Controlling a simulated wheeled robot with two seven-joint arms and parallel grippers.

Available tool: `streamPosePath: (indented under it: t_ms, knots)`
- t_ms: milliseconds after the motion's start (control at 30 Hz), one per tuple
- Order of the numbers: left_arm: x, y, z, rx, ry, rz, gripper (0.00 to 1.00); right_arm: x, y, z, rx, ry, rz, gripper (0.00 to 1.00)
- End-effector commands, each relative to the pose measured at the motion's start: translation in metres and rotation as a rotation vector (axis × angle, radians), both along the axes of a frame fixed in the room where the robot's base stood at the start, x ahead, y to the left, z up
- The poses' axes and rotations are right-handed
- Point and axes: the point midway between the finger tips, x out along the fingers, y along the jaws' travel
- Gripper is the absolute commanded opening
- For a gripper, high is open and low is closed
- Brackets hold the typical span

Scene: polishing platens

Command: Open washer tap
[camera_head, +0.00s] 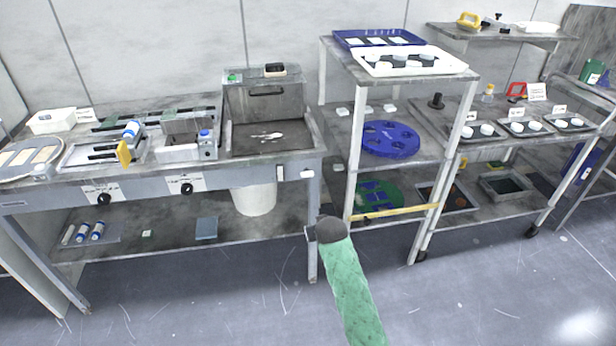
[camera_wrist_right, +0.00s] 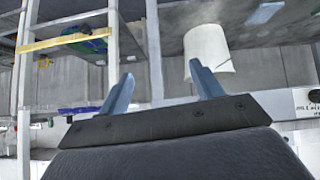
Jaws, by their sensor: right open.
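The washer seems to be the grey basin (camera_head: 270,137) with a raised lid (camera_head: 264,103) at the right end of the left bench. I cannot tell for sure which part is its tap; a small white fitting (camera_head: 281,173) on the bench front below the basin may be it. My right arm in its green sleeve reaches up from the bottom of the head view to the bench's right front leg. My right gripper (camera_wrist_right: 161,78) is open and empty in the right wrist view, with no tap between its fingers. My left gripper is not in view.
Black knobs (camera_head: 104,198) (camera_head: 186,188) sit on the bench front. A white bucket (camera_head: 255,198) stands under the basin and also shows in the wrist view (camera_wrist_right: 208,52). A shelf rack with a yellow bar (camera_head: 395,212) stands to the right. The front floor is clear.

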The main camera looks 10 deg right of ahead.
Motion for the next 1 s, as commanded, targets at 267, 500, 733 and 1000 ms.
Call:
streamPosePath:
  t_ms: [267,500,733,1000]
  knots:
    - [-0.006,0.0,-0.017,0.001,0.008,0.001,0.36,0.088,-0.014,0.023,-0.027,-0.298,-0.066,0.65]
    - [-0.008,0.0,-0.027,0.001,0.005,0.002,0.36,0.113,-0.013,0.019,-0.018,-0.546,-0.048,0.65]
    - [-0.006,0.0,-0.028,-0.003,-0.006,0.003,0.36,0.119,0.0,0.051,0.052,-0.753,-0.005,0.65]
    - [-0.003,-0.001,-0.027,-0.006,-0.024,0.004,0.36,0.13,0.003,0.059,0.097,-0.785,-0.008,0.65]
